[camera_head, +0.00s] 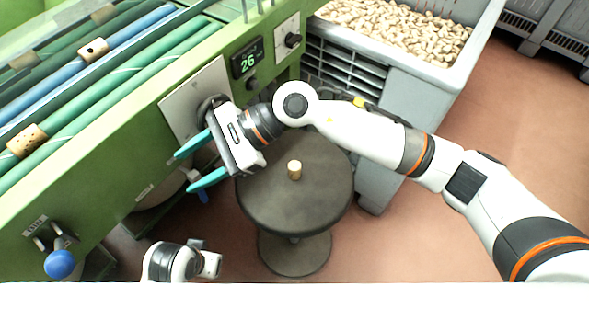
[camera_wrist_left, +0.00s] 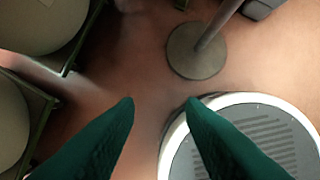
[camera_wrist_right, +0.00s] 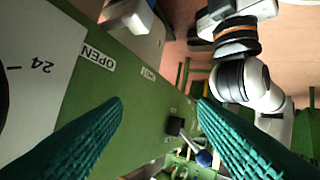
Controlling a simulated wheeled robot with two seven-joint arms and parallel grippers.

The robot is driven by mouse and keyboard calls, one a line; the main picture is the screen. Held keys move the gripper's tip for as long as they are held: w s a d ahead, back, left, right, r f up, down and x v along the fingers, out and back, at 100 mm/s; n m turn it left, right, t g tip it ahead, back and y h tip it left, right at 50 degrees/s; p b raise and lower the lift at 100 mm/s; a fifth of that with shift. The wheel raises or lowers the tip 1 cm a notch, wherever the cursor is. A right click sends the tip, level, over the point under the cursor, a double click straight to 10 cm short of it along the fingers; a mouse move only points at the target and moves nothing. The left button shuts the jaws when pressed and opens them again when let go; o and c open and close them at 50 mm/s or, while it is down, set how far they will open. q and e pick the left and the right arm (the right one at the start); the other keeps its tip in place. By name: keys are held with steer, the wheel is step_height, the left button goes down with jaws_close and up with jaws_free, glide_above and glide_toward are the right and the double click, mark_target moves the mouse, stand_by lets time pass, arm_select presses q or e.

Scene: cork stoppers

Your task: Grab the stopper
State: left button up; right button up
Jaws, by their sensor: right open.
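A pale cork stopper (camera_head: 294,171) stands upright on the dark round stool (camera_head: 320,205) in the head view. My right gripper (camera_head: 184,172) is open with nothing between its green fingers. It is left of the stopper, clear of it, close to the green machine's front and pointing left. In the right wrist view its fingers (camera_wrist_right: 160,101) are wide apart and the stopper does not show. My left gripper (camera_wrist_left: 160,102) is open and empty in the left wrist view, over the floor. In the head view its fingers are hidden and only my left wrist part shows.
The green machine (camera_head: 120,115) carries rollers with several other corks, one being a speckled cork (camera_head: 93,49). A blue ball lever (camera_head: 60,264) sticks out at its lower left. A grey crate (camera_head: 425,90) full of corks stands behind the stool. Floor is free at right.

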steer(key=w+d+f+n+t+h, duration=0.2)
steer(key=w+d+f+n+h, duration=0.25)
steer(key=d+f+h, duration=0.3)
steer(key=n+t+h, duration=0.1)
steer(key=t+h, duration=0.2)
steer(key=h, duration=0.2)
glide_above(295, 166)
steer(key=f, duration=0.3)
steer(key=f+b, duration=0.1)
steer(key=f, duration=0.2)
steer(key=shift+w+d, duration=0.1)
steer(key=shift+d, duration=0.1)
steer(key=f, duration=0.4)
steer(key=shift+a+f+b, duration=0.25)
steer(key=shift+f+b, duration=0.05)
steer(key=shift+b, duration=0.05)
steer(key=shift+f, duration=0.5)
arm_select(q)
steer(key=v, duration=0.6)
arm_select(e)
steer(key=c, duration=1)
